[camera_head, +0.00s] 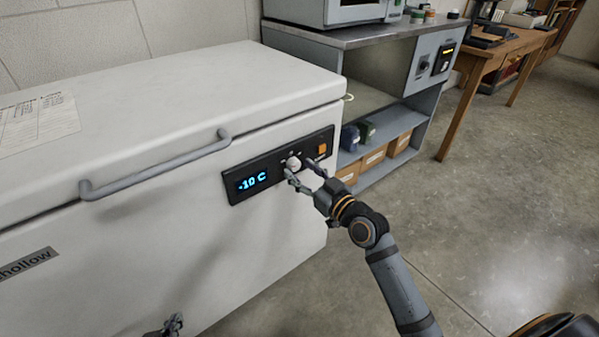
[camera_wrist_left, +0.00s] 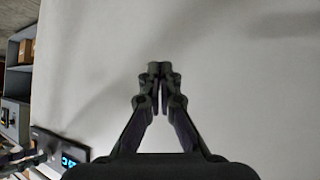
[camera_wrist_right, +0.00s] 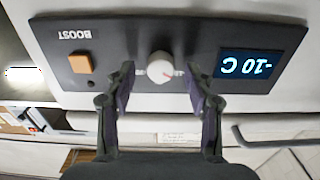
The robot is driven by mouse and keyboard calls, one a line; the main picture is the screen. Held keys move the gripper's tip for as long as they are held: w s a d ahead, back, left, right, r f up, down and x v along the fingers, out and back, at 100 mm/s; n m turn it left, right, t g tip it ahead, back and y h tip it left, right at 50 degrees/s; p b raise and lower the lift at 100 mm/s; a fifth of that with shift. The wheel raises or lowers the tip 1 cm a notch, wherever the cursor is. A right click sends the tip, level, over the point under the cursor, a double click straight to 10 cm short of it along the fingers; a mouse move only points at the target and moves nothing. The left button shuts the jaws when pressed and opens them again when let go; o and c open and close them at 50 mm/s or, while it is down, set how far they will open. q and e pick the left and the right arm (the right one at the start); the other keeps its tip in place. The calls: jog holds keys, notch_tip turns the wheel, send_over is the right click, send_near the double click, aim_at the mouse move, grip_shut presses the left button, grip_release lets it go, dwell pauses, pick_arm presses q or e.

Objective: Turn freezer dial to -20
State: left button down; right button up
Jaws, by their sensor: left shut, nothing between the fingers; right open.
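The white chest freezer (camera_head: 130,110) stands at the left with a black control panel (camera_head: 235,190) on its front. The panel's display (camera_head: 252,183) reads -10 C; it also shows upside down in the right wrist view (camera_wrist_right: 245,65). The pale round dial (camera_wrist_right: 160,68) sits mid-panel, also in the head view (camera_head: 293,163). My right gripper (camera_wrist_right: 160,80) is open, its fingertips on either side of the dial; I cannot tell whether they touch it. My left gripper (camera_wrist_left: 158,68) is shut and empty before the freezer's white front, and shows only at the head view's bottom edge (camera_head: 172,322).
An orange BOOST button (camera_wrist_right: 80,63) is beside the dial on the panel. A grey handle (camera_head: 155,168) sticks out from the freezer's front. A grey workbench (camera_head: 385,38) with shelves of boxes stands behind. The floor at the right is clear.

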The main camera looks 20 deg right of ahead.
pick_arm(q)
jog(key=shift+w+a+r+t, duration=0.1)
jog(key=shift+w+r+t, duration=0.5)
jog(key=shift+w+r, duration=0.45)
pick_arm(e)
jog(key=shift+w+a, duration=0.25)
jog(key=shift+w, duration=0.35)
pick_arm(q)
jog(key=shift+s+r, duration=0.1)
pick_arm(e)
grip_shut()
